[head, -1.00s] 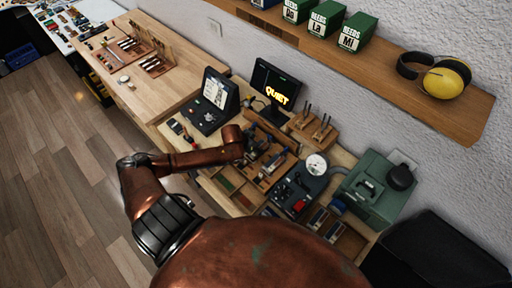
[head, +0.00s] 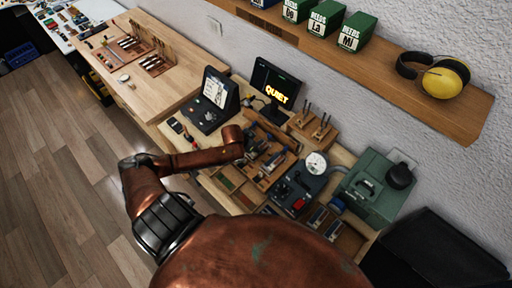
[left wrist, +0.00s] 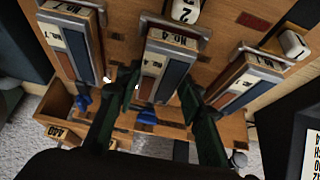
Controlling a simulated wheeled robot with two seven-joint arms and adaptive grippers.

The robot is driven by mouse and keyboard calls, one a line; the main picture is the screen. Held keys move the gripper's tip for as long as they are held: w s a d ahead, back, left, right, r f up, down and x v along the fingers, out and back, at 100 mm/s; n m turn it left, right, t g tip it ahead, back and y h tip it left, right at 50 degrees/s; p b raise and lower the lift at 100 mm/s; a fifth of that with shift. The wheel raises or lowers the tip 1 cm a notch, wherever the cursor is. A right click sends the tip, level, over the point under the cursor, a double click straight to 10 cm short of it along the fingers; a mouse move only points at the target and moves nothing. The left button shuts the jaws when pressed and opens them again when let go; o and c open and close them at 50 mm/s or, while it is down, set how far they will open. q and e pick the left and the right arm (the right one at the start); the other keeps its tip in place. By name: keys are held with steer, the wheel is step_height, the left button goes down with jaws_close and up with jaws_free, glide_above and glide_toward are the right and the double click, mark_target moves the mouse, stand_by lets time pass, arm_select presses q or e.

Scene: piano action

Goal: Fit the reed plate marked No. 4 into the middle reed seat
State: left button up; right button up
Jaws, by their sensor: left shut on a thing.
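In the left wrist view the No. 4 reed plate (left wrist: 168,62) is a light strip with a dark blue-grey face and a brown strip, its label upside down. My left gripper (left wrist: 158,98) has its two green fingers on either side of this plate and is shut on it. In the head view my left gripper (head: 252,144) is over the wooden rack on the bench; the plate is too small to make out there. I cannot tell whether the plate is seated or raised, or which seat is the middle one. My right gripper is not in view.
Similar labelled plates stand at the left (left wrist: 72,40) and right (left wrist: 245,78) of the held one. Numbered white cubes (left wrist: 292,44) sit on the wood behind. The bench also holds a dial gauge (head: 316,163), a green case (head: 372,187) and a monitor (head: 275,85).

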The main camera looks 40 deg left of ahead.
arm_select(q)
steer(key=shift+f+p, duration=0.15)
steer(key=shift+p, duration=0.25)
stand_by(0.4)
steer(key=o, duration=1.3)
steer(key=v, duration=1.2)
